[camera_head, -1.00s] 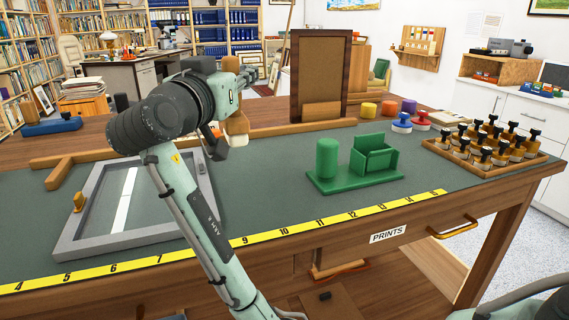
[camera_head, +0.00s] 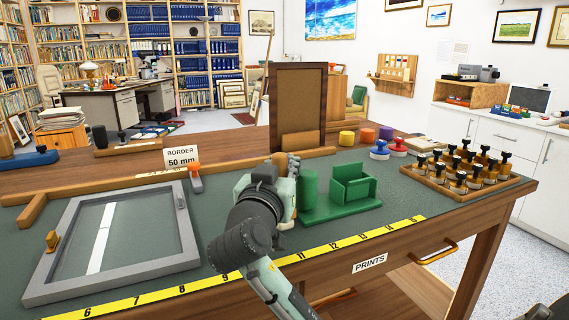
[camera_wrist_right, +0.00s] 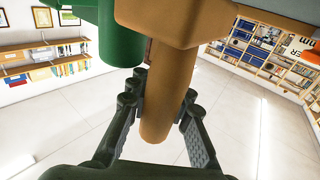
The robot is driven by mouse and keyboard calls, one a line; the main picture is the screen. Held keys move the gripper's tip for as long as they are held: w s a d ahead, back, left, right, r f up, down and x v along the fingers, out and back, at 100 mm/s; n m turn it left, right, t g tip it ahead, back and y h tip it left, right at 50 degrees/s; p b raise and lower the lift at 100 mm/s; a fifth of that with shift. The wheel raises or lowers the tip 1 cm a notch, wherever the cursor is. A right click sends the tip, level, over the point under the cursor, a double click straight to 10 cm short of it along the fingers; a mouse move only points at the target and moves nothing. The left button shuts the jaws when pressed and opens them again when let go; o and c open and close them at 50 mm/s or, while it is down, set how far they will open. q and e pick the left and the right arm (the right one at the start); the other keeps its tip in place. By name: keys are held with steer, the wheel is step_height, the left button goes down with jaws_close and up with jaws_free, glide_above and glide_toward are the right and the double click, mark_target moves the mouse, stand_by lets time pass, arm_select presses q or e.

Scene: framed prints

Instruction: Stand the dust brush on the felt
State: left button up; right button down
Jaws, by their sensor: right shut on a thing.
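My right gripper (camera_head: 287,166) is low over the bench, close to the left side of the green cylinder. In the right wrist view it (camera_wrist_right: 160,115) is shut on the tan wooden dust brush (camera_wrist_right: 165,85), whose handle runs down between the fingers. The brush's wider part is at the top of that view; its bristles do not show. My left gripper is not in view.
A green holder (camera_head: 340,210) with an upright cylinder (camera_head: 309,188) and a box stands just right of my gripper. A grey frame (camera_head: 60,250) lies left. Several bottles (camera_head: 460,180) stand in a tray at right. A brown framed board (camera_head: 298,105) rises behind.

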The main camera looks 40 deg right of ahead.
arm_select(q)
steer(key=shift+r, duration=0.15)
arm_select(e)
steer(key=shift+f, duration=0.1)
steer(key=c, duration=1.8)
jaws_free()
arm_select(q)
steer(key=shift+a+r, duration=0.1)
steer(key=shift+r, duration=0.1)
arm_select(e)
steer(key=o, duration=0.4)
steer(key=shift+o, duration=0.2)
steer(key=shift+r, duration=0.2)
steer(key=shift+v, duration=1.15)
arm_select(q)
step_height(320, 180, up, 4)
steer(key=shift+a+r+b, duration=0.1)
steer(key=shift+b, duration=0.95)
arm_select(e)
steer(key=v, duration=0.9)
steer(key=shift+s+a, duration=0.2)
steer(key=shift+a, duration=0.1)
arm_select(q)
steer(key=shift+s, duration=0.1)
arm_select(e)
steer(key=shift+f, duration=0.1)
